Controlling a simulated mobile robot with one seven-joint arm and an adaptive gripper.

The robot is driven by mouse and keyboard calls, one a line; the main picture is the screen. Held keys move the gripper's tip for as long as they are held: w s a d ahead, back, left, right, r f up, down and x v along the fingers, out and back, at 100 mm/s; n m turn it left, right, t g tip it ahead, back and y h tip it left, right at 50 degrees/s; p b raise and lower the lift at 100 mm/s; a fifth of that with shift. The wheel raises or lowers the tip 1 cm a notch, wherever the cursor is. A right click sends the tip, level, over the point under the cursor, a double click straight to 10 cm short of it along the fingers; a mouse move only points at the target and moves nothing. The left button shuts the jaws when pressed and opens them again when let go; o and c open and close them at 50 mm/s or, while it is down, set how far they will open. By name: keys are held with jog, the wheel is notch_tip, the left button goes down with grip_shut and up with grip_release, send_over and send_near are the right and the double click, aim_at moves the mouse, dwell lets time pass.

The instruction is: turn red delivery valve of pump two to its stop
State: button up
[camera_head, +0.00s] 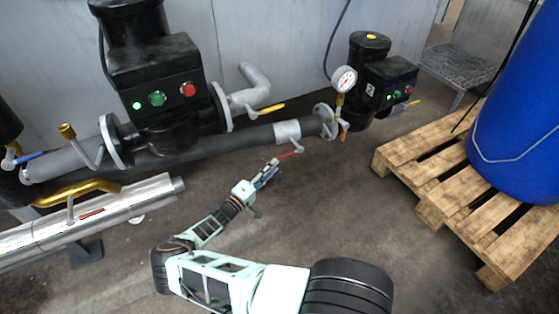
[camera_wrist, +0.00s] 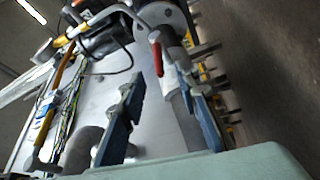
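A red valve lever (camera_head: 290,154) sits on the pipework to the left of pump two (camera_head: 385,78), just beyond my gripper (camera_head: 270,171). In the wrist view the red lever (camera_wrist: 157,54) lies past the fingertips, roughly in line with the gap between them. My gripper (camera_wrist: 158,85) is open there, its two blue fingers apart with nothing between them. The lever and fingers look apart, but the exact distance is hard to tell. The lever's pivot is small and unclear in the head view.
A pressure gauge (camera_head: 344,79) stands by pump two, with a small orange-red handle (camera_head: 344,127) below it. Pump one (camera_head: 157,85) has a yellow lever (camera_head: 267,110). A wooden pallet (camera_head: 447,208) with a blue barrel (camera_head: 520,110) is at right. Floor between is clear.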

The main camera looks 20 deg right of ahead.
jog(key=v, duration=0.5)
jog(key=shift+s, duration=0.1)
dwell(0.3)
